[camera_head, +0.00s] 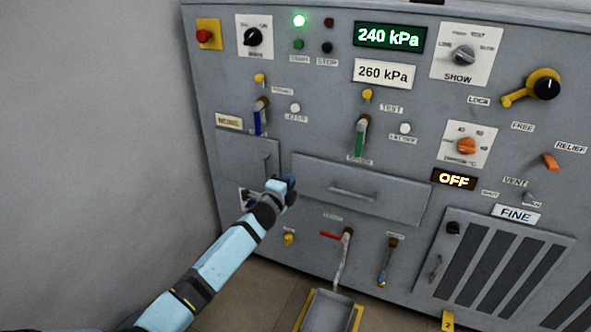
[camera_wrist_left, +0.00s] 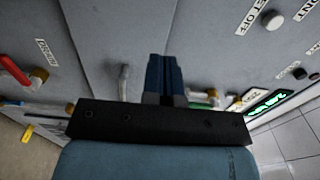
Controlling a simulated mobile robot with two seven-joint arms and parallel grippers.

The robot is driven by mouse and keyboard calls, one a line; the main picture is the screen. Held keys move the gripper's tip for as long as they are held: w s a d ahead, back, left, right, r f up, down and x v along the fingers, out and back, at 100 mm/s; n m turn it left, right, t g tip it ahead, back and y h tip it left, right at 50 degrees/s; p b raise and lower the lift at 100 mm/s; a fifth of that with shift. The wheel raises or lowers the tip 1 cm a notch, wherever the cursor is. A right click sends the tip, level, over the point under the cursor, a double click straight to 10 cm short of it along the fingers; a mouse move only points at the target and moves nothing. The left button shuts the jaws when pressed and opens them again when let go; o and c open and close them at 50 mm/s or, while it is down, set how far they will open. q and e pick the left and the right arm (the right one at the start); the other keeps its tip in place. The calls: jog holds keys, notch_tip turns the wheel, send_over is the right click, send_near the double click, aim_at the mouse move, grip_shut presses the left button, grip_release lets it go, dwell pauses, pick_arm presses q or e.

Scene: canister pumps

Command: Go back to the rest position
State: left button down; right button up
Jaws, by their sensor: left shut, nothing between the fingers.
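My left gripper (camera_head: 283,187) is in front of the grey control panel (camera_head: 225,75), between the small left door (camera_head: 238,150) and the wide drawer (camera_head: 395,203). It hides part of the panel there; whether it touches the panel I cannot tell. In the left wrist view its two dark blue fingers (camera_wrist_left: 164,72) are together with nothing between them. My left arm reaches up from the lower left in the head view. My right gripper is in neither view.
Near the gripper are a blue-handled lever (camera_head: 259,118), a green-handled lever (camera_head: 360,138), the drawer handle (camera_head: 352,193) and a red-handled tap (camera_head: 330,235). A grey tray (camera_head: 329,312) stands low in front. The plain wall side (camera_head: 95,120) at left is clear.

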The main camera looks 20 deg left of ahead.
pick_arm(q)
jog(key=s+d+r+n+g+h+p, duration=0.1)
jog(key=s+d+r+n+p, duration=0.3)
jog(key=s+p, duration=0.8)
jog(key=s+d+r+n+g+h+p, duration=0.1)
jog(key=s+d+r+n+g+p, duration=0.2)
jog(key=s+d+r+n+p, duration=0.2)
jog(key=s+d+r+n+g+h+p, duration=0.1)
jog(key=s+d+r+n+g+p, duration=0.2)
jog(key=s+p, duration=1.7)
jog(key=s+d+r+n, duration=0.1)
jog(key=s+r+n, duration=0.2)
jog(key=s+r, duration=0.3)
jog(key=shift+s+d, duration=0.2)
jog(key=shift+s, duration=0.45)
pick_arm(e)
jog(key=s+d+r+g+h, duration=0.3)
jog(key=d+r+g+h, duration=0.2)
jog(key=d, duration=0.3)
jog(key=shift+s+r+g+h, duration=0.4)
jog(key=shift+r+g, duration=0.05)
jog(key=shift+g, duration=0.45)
